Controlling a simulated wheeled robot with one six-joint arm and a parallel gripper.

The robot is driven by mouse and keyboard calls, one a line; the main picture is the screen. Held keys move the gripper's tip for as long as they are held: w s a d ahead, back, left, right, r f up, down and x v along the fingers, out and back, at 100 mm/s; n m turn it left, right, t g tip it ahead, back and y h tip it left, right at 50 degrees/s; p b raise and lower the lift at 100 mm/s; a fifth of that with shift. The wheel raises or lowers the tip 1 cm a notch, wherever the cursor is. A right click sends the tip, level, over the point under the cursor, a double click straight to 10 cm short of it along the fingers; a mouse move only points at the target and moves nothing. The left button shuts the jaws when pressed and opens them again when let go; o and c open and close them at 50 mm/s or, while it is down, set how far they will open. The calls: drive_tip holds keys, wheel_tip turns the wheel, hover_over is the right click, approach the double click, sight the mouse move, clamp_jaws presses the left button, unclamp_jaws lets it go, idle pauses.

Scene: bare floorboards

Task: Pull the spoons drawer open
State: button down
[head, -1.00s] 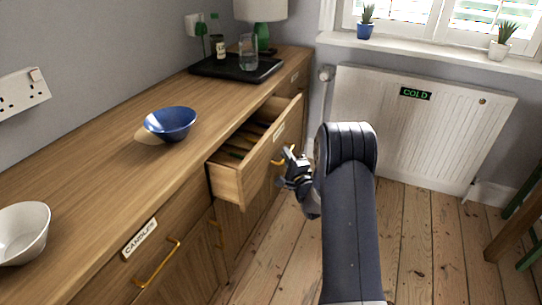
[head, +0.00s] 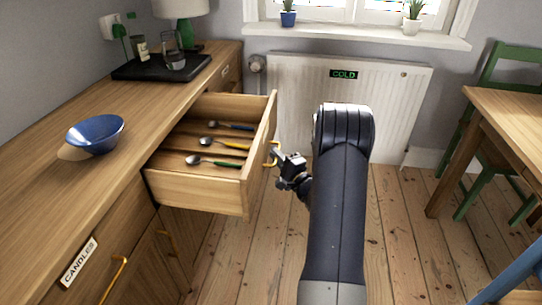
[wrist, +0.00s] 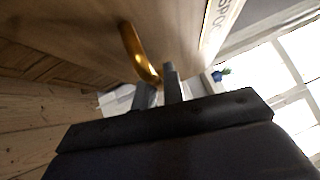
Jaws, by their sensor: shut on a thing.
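The spoons drawer (head: 195,187) stands well out from the wooden sideboard in the head view. Three spoons lie inside it: one with a green handle (head: 212,162), one with a yellow handle (head: 226,144) and one with a blue handle (head: 232,126). My gripper (head: 278,156) is at the drawer front, shut on its brass handle (wrist: 136,52). In the wrist view the two fingers (wrist: 158,88) meet the lower end of the handle. The label on the drawer front shows only in part in the wrist view (wrist: 221,22).
A blue bowl (head: 95,134) and a black tray (head: 162,67) with bottle and glass stand on the sideboard (head: 60,185). A drawer labelled CANDLES (head: 80,262) is at lower left. A radiator (head: 390,110) is behind; a table (head: 510,115) and green chair are right. Floor between is clear.

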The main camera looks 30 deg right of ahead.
drive_tip(key=c, duration=1.5)
unclamp_jaws()
drive_tip(key=s+d+f+p, duration=0.1)
drive_tip(key=s, duration=0.9)
drive_tip(key=shift+s+d+f, duration=0.25)
drive_tip(key=shift+d, duration=0.05)
drive_tip(key=w, duration=0.3)
drive_tip(key=w+a+r, duration=0.1)
drive_tip(key=w, duration=0.2)
drive_tip(key=w+b, duration=0.1)
drive_tip(key=w, duration=0.3)
drive_tip(key=shift+a+r, duration=0.15)
drive_tip(key=shift+a, duration=0.1)
drive_tip(key=shift+w+a+r, duration=0.1)
drive_tip(key=shift+w+a, duration=0.05)
drive_tip(key=shift+w, duration=0.25)
drive_tip(key=shift+r, duration=0.1)
